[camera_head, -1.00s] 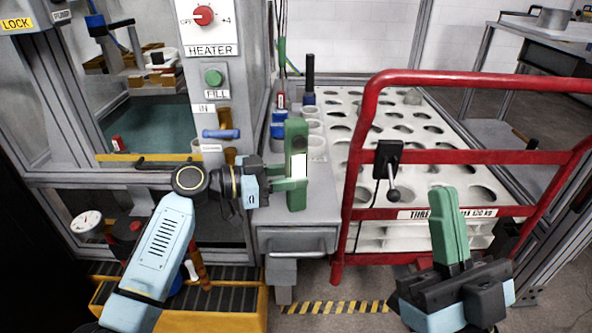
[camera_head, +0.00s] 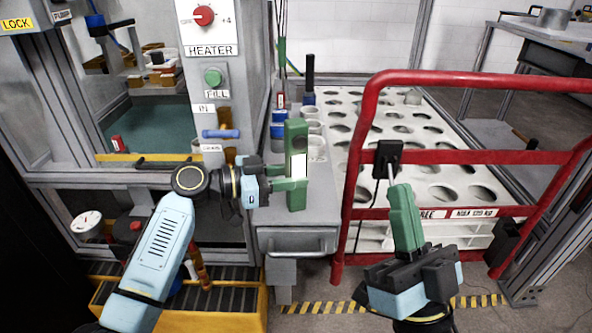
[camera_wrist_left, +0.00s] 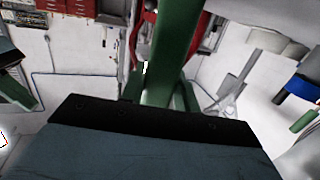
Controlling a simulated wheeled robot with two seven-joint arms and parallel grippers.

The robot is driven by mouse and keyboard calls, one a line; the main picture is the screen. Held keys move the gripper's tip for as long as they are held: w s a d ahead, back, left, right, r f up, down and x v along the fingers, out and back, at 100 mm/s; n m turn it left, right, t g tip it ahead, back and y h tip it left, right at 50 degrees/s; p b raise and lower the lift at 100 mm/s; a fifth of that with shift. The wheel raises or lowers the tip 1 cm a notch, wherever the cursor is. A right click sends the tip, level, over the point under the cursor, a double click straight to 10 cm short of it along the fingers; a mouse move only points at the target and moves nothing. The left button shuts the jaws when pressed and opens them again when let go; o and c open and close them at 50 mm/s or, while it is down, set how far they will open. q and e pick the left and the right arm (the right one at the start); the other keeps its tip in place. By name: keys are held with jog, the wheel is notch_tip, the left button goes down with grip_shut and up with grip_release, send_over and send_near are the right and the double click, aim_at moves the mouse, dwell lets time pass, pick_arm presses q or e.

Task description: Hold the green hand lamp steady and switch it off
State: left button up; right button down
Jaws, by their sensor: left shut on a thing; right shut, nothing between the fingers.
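The green hand lamp (camera_head: 296,136) stands upright in the head view, above the grey ledge. A bright white panel (camera_head: 299,166) shows on its front, with a dark round spot above it. My left gripper (camera_head: 290,186) comes in from the left and is shut on the lamp's lower part. In the left wrist view, a green upright bar (camera_wrist_left: 168,45) rises beyond the gripper body; I cannot tell whether it is lamp or finger. My right gripper (camera_head: 402,193) is shut and empty, its green fingers pointing up, to the right of the lamp and apart from it.
A red tubular frame (camera_head: 455,157) stands behind my right gripper, carrying a black lever box (camera_head: 388,152). My right fingertips overlap the box's lever in the picture. A white holed rack (camera_head: 425,130) lies behind. A grey drawer unit (camera_head: 297,242) is below the lamp.

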aim_at(307, 161)
jog(key=shift+w+a+f+m+g+y, duration=0.35)
jog(key=shift+w+a+f+m, duration=0.35)
jog(key=shift+w+a, duration=1.55)
jog(key=shift+w+a+f+m+g+y, duration=0.4)
jog(key=shift+w+a+f, duration=0.6)
jog(key=shift+w, duration=2.2)
jog(key=shift+w+a+f+m+g+y, duration=0.15)
jog(key=shift+w+a+f+m+y, duration=0.45)
jog(key=shift+w+a, duration=1.75)
jog(key=shift+w+d, duration=0.35)
jog(key=shift+w, duration=0.15)
jog(key=shift+w+a, duration=0.1)
jog(key=shift+w, duration=0.2)
jog(key=shift+s, duration=0.45)
jog(key=s+d, duration=0.2)
jog(key=s, duration=0.3)
jog(key=shift+s, duration=0.4)
